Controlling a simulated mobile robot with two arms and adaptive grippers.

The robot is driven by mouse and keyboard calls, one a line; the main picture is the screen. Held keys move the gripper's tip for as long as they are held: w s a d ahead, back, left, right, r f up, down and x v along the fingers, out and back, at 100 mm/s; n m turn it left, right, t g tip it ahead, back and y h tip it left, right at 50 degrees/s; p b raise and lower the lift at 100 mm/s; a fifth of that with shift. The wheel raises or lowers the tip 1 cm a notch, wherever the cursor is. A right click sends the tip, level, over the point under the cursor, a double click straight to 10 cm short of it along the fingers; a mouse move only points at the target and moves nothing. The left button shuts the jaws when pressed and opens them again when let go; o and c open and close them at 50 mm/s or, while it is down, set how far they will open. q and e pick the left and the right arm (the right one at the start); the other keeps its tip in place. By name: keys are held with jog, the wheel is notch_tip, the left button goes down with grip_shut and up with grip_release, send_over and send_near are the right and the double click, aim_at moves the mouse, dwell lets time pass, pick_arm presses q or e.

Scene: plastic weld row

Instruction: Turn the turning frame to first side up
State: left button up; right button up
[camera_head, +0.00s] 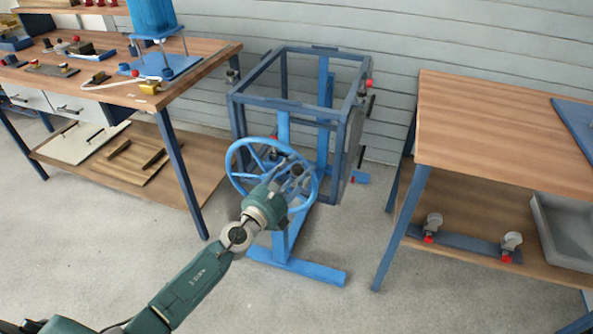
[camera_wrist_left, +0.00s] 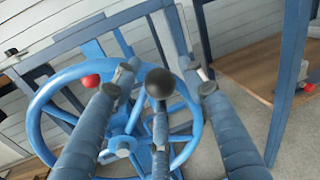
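The turning frame (camera_head: 341,150) is an open blue box frame on a blue stand, in the middle of the head view. Its blue handwheel (camera_head: 231,168) faces me and also shows in the left wrist view (camera_wrist_left: 36,112). My left gripper (camera_head: 291,172) is at the right part of the wheel. In the wrist view its fingers (camera_wrist_left: 162,70) are spread apart, with a black ball knob (camera_wrist_left: 159,83) between them. I cannot tell whether they touch the knob. Which side of the frame is up cannot be read. My right gripper is not in view.
A wooden workbench (camera_head: 215,50) with fixtures and a blue hopper-like stand (camera_head: 153,15) is at the left. Another wooden table (camera_head: 500,130) is at the right, with a grey bin (camera_head: 545,225) on its lower shelf. Bare grey floor (camera_head: 110,240) lies in front.

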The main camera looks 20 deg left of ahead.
pick_arm(q)
grip_shut()
jog(key=shift+a+r, duration=0.1)
